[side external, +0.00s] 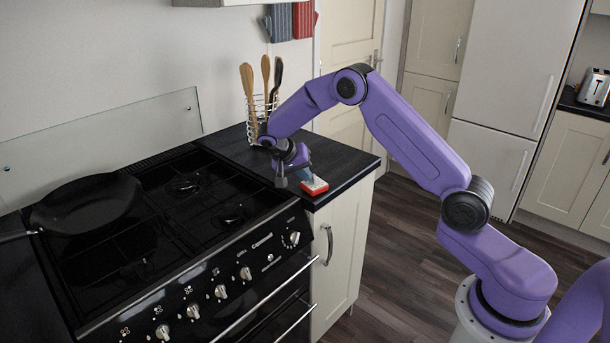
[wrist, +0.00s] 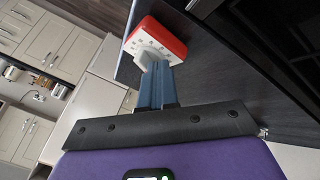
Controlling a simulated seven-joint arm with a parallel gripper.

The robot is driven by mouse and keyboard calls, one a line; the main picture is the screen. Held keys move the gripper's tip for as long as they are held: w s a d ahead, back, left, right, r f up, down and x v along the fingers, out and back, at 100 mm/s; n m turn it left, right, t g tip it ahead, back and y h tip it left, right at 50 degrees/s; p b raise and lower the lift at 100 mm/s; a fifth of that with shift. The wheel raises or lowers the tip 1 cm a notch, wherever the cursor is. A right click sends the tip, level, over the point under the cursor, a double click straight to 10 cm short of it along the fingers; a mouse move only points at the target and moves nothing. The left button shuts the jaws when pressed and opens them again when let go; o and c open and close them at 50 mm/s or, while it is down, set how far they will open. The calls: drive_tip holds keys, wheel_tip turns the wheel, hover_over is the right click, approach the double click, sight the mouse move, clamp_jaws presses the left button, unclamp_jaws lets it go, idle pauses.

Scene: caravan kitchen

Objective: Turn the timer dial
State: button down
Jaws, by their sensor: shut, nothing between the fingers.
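The timer (side external: 315,187) is a small red block with a white face, lying on the dark counter right of the stove, near its front edge. In the wrist view, the timer (wrist: 170,34) shows small dark marks on its white face. A pale grey-white piece, which looks like the dial (wrist: 148,60), sticks out of that face. My gripper (side external: 306,175) is shut with its blue fingers side by side and nothing between them. In the wrist view, the fingertips of my gripper (wrist: 157,68) are right at the dial, partly hiding it; I cannot tell whether they touch.
A wire rack of wooden utensils (side external: 259,107) stands on the counter behind my wrist. The black stove (side external: 160,225) with a frying pan (side external: 86,206) is to the left. The counter's front edge (side external: 345,188) is close to the timer.

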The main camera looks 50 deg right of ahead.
drive_tip(key=shift+d+m+g, duration=0.1)
drive_tip(key=shift+m+g, duration=0.2)
drive_tip(key=shift+m, duration=0.2)
drive_tip(key=shift+w, duration=0.25)
idle(1.3)
